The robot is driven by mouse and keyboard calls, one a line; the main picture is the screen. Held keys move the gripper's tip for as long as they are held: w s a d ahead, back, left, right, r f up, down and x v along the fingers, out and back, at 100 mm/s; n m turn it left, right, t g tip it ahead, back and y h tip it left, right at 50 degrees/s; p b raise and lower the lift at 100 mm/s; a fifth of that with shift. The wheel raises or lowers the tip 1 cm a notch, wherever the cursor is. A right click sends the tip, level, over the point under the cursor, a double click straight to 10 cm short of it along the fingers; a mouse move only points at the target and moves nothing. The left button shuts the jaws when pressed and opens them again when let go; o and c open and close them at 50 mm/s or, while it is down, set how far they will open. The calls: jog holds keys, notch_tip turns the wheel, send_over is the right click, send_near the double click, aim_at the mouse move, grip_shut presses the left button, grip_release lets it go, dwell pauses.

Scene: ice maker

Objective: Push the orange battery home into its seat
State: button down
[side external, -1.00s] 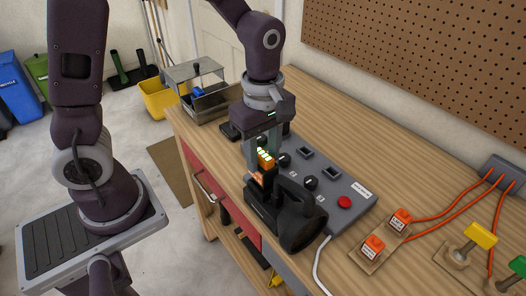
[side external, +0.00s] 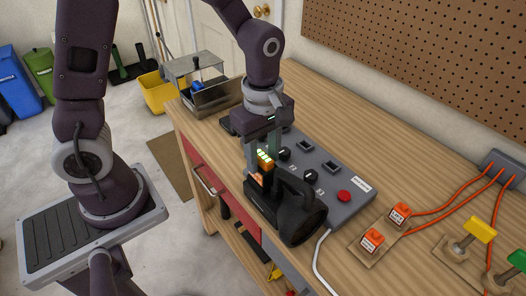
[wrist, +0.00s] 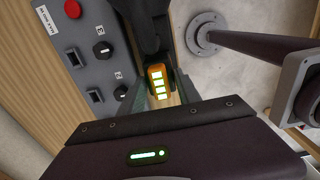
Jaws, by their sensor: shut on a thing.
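The orange battery (side external: 264,159) stands upright in the rear end of a black lamp-like tool with a carry handle (side external: 298,209). Its upper part, with lit green-white bars on top, sticks out above the black housing. In the wrist view the battery (wrist: 157,74) shows its bars between my fingers, against the dark tool (wrist: 148,25). My gripper (side external: 263,154) points down from above and is shut on the battery's sides. The battery's lower end and the inside of the seat are hidden.
A grey control panel (side external: 333,178) with knobs, sockets and a red button lies right behind the tool. Orange plugs (side external: 372,240) on a wooden block sit to the right. A metal box (side external: 212,100) stands at the bench's far left end. The tool is near the bench's front edge.

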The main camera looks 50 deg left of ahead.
jog(key=c, duration=0.8)
grip_release()
jog(key=shift+o, duration=0.2)
notch_tip(320, 180, up, 7)
jog(key=shift+r, duration=0.1)
jog(key=s+a+r+m+t, duration=0.2)
jog(key=s+r+m, duration=0.2)
jog(key=s+m, duration=0.3)
jog(key=s+a+r+m+t, duration=0.2)
jog(key=s+m, duration=0.4)
jog(key=m, duration=0.5)
notch_tip(320, 180, up, 3)
jog(key=shift+s+f+t, duration=0.1)
jog(key=shift+s+t, duration=0.3)
jog(key=shift+t, duration=0.4)
